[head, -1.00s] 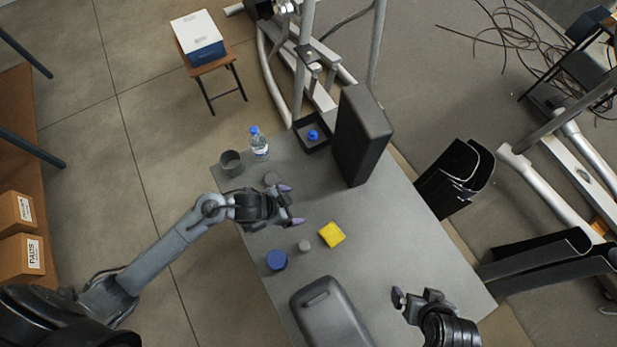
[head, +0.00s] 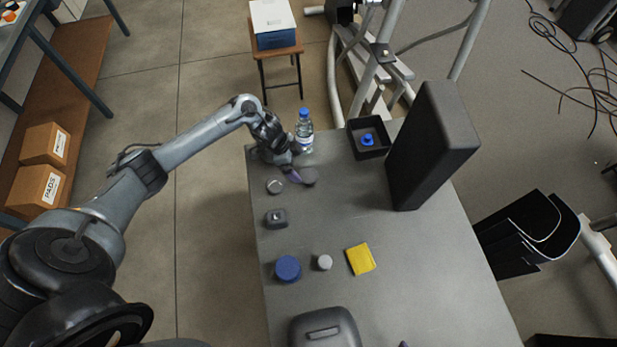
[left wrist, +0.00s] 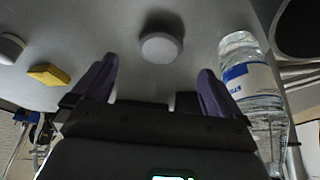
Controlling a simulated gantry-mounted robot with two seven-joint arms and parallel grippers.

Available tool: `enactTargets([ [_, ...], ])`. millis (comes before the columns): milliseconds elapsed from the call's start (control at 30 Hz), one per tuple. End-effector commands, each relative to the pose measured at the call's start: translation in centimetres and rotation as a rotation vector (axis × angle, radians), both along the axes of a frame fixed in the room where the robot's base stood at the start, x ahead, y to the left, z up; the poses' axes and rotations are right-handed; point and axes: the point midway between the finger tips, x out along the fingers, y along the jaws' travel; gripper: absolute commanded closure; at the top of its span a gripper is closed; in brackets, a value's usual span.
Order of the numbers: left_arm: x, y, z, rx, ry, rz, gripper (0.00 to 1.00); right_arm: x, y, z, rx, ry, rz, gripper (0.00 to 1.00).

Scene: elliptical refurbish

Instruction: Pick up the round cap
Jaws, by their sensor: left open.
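A round grey cap (head: 308,176) lies on the grey table near its far left corner. It also shows in the left wrist view (left wrist: 160,47), ahead of my fingers and roughly centred between them, not touching either. My left gripper (head: 293,175) is over the far left of the table, close beside the cap. In the left wrist view its two purple fingers (left wrist: 158,85) are spread with nothing between them. Only what looks like a tip of my right gripper (head: 404,344) shows at the bottom edge of the head view.
A water bottle (head: 304,132) stands just behind the left gripper. A small grey round piece (head: 274,186), a dark piece (head: 276,218), a blue disc (head: 288,268), a grey cylinder (head: 325,262) and a yellow cloth (head: 361,259) lie nearer. A black tray (head: 368,151) and tall black block (head: 432,145) stand right.

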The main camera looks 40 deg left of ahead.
Motion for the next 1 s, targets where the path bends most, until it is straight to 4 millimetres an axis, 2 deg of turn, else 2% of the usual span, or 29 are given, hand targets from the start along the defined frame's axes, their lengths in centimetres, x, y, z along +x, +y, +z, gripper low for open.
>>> enactTargets([
  [100, 0.3, -0.5, -1.4, -0.002, 0.0, 0.001, 0.0, 0.0, 0.0, -0.4, 0.0, 0.0, 0.0, 0.0],
  [367, 0.7, -0.9, -2.7, -0.002, -0.001, 0.0, 0.0, 0.0, 0.1, -0.8, 0.003, -0.001, -0.002, 0.0],
  [700, 1.7, -2.1, -6.5, 0.0, -0.002, -0.001, 0.0, 0.0, 0.2, -1.9, 0.011, 0.001, -0.007, 0.0],
  [1000, 1.9, -2.2, -6.9, 0.002, -0.002, -0.001, 0.0, 0.0, 0.2, -2.0, 0.011, 0.001, -0.007, 0.0],
])
